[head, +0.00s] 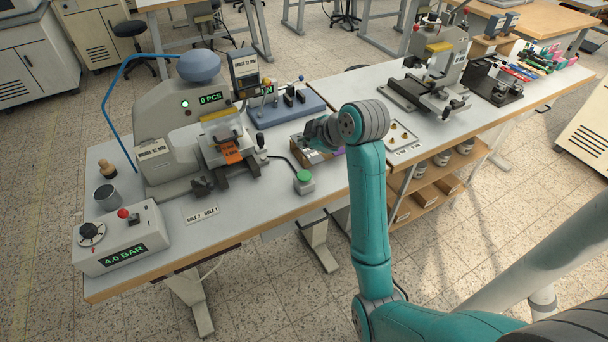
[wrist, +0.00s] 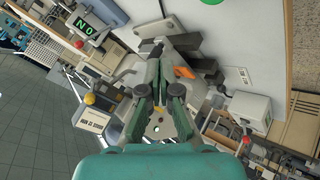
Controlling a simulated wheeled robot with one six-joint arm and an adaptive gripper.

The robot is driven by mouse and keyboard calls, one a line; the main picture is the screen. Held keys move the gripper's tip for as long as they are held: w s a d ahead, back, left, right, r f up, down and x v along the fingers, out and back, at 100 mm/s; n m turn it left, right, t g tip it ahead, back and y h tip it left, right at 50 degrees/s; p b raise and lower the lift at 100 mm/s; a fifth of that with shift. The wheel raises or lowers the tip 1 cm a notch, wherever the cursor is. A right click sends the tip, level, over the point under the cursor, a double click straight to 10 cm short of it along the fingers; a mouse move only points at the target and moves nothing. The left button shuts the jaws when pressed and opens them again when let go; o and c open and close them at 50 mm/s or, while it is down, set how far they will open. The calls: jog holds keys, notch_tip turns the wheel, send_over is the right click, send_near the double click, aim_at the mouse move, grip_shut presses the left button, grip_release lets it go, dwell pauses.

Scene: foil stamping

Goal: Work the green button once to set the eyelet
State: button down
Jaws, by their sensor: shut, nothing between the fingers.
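The green button (head: 304,176) is a round green cap on a small light grey box with a cable, on the table front right of the eyelet press (head: 165,125). A green disc, apparently the same button (wrist: 212,1), is cut off at the top edge of the wrist view. The press display reads 0 PCS. An orange tag (head: 231,155) lies at its work spot, and orange also shows in the wrist view (wrist: 184,73). My gripper (head: 318,132) is shut and empty, above the table behind and right of the button, apart from it. The wrist view shows its fingers together (wrist: 158,72).
A pressure box (head: 122,238) reading 4.0 BAR stands at the table's front left, near a metal cup (head: 106,196). A blue-grey fixture (head: 285,106) stands behind my gripper. A second press (head: 435,75) stands on the right table. The table around the button is mostly clear.

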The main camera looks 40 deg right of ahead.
aim_at(301, 172)
jog(key=shift+f, duration=0.1)
jog(key=shift+f, duration=4.3)
jog(key=shift+f, duration=0.1)
jog(key=shift+f, duration=0.35)
jog(key=shift+f, duration=0.65)
jog(key=shift+r, duration=1.1)
jog(key=shift+r, duration=2.5)
